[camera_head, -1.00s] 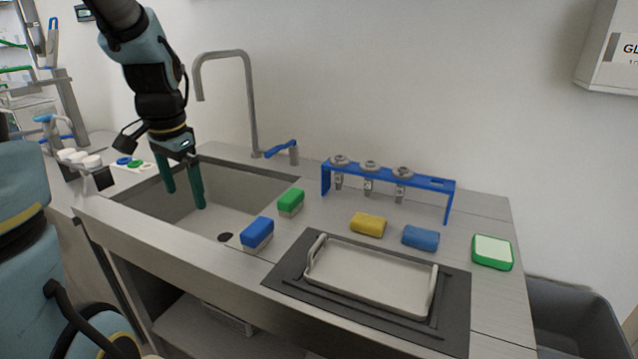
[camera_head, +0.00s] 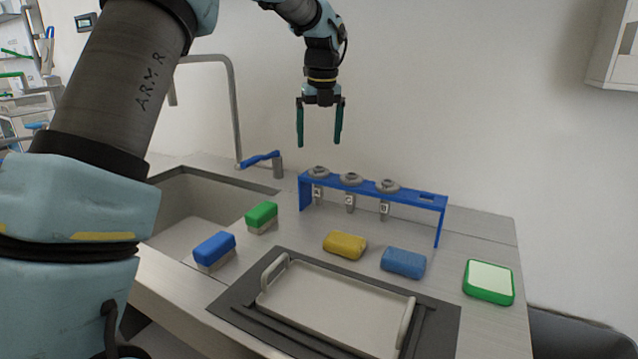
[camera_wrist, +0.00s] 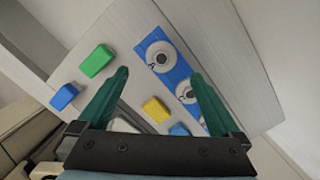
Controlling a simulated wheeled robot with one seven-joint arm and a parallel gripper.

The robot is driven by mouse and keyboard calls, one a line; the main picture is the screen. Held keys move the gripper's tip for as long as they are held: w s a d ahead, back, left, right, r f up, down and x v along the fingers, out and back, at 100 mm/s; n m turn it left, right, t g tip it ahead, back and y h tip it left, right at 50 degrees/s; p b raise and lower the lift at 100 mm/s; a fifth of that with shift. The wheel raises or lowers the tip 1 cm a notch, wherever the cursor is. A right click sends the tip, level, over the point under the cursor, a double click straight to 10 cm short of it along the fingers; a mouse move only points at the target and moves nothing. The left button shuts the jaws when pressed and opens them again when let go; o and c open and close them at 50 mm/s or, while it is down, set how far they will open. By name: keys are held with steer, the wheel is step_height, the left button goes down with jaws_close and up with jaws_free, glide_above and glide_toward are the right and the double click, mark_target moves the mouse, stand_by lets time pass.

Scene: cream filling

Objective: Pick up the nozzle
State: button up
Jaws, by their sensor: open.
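Three grey metal nozzles hang in a row in a blue rack (camera_head: 405,192) at the back of the counter. The left nozzle (camera_head: 318,172), the middle nozzle (camera_head: 350,180) and the right nozzle (camera_head: 386,187) carry small letter tags. The rack's right slot is empty. My gripper (camera_head: 320,143) is open and empty, pointing down above the left part of the rack, clear of it. In the wrist view, one nozzle (camera_wrist: 162,57), marked A, lies between and beyond the green fingers. Another nozzle (camera_wrist: 186,92) is partly hidden by the right finger.
A yellow sponge (camera_head: 345,244) and a blue sponge (camera_head: 403,262) lie before the rack. A green brush (camera_head: 261,216) and a blue brush (camera_head: 214,249) stand near the sink (camera_head: 190,215). A handled tray (camera_head: 330,310) lies in front, and a faucet (camera_head: 237,110) rises on the left.

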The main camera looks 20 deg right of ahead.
mark_target(319, 168)
steer(key=f, duration=0.2)
steer(key=f+p, duration=0.1)
steer(key=f, duration=0.2)
steer(key=f+p, duration=0.1)
steer(key=f, duration=0.2)
steer(key=shift+w+d, duration=0.15)
steer(key=shift+w, duration=0.25)
steer(key=shift+r, duration=0.1)
jaws_close()
